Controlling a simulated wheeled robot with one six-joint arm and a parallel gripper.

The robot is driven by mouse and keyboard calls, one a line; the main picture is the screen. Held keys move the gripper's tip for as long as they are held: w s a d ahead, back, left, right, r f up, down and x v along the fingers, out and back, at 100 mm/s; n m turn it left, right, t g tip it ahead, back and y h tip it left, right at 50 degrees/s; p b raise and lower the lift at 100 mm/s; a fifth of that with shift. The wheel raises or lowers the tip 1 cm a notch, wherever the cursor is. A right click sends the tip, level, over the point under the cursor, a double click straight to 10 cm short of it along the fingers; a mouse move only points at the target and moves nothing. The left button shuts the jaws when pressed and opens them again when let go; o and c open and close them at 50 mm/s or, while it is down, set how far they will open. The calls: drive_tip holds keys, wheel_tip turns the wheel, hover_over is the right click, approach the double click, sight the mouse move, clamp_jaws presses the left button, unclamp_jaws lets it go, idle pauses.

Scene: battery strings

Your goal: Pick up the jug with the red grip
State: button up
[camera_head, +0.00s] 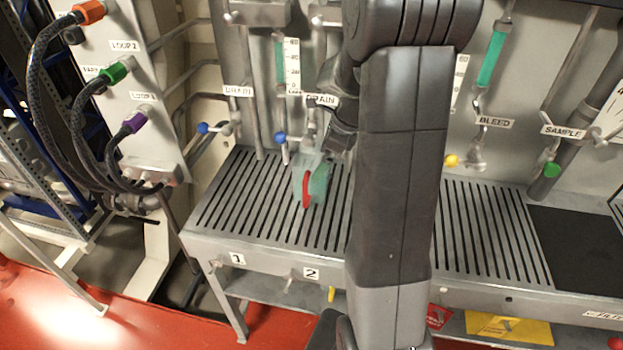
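The jug (318,183) is a small clear vessel with green showing through it and a red grip (306,189) on its near side. It appears to stand on the slatted grey bench top (257,215), below a drain pipe outlet. My gripper (335,138) is dark and shows just above and right of the jug, partly hidden by my own arm. The fingertips are small and dark here, so I cannot tell whether they are open or shut, or whether they touch the jug.
Labelled pipes and valves line the back panel, with a blue knob (280,136) left of the jug and yellow (452,160) and green (551,170) knobs at right. Hoses (76,105) hang at left. The slats left of the jug are clear. My arm hides the bench's middle.

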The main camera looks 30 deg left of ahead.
drive_tip(key=x, duration=0.2)
drive_tip(key=shift+a+f, duration=0.2)
drive_tip(key=shift+f, duration=0.05)
drive_tip(key=c, duration=1.5)
drive_tip(key=shift+c, duration=0.2)
drive_tip(key=shift+r, duration=0.1)
